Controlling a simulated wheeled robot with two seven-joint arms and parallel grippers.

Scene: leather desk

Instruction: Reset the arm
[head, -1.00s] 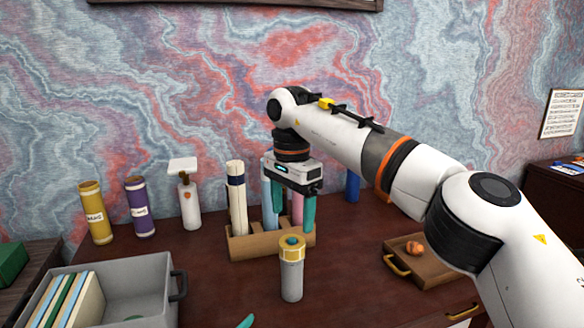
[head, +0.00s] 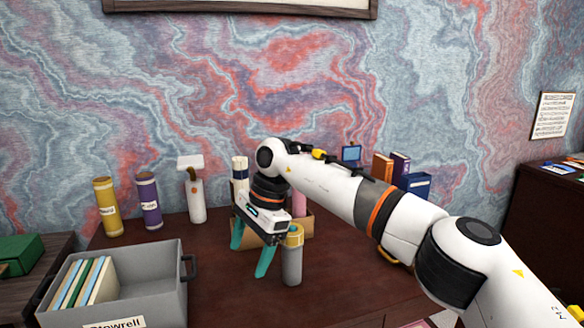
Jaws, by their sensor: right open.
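My right arm (head: 330,185) reaches in from the right across the desk. My right gripper (head: 251,254) points down with its two teal fingers spread apart and nothing between them. It is in front of the wooden holder (head: 309,227), just left of a grey bottle with a yellow cap (head: 292,268). The bottle stands upright; I cannot tell whether the gripper touches it. The gripper and arm hide much of the holder and the tubes in it. My left gripper is not in view.
A grey bin (head: 160,290) with thin books stands at the front left. A yellow tube (head: 108,207), a purple tube (head: 149,203) and a white pump bottle (head: 195,195) stand at the back left. Books (head: 383,168) stand behind my arm. Desk space in front of the gripper is clear.

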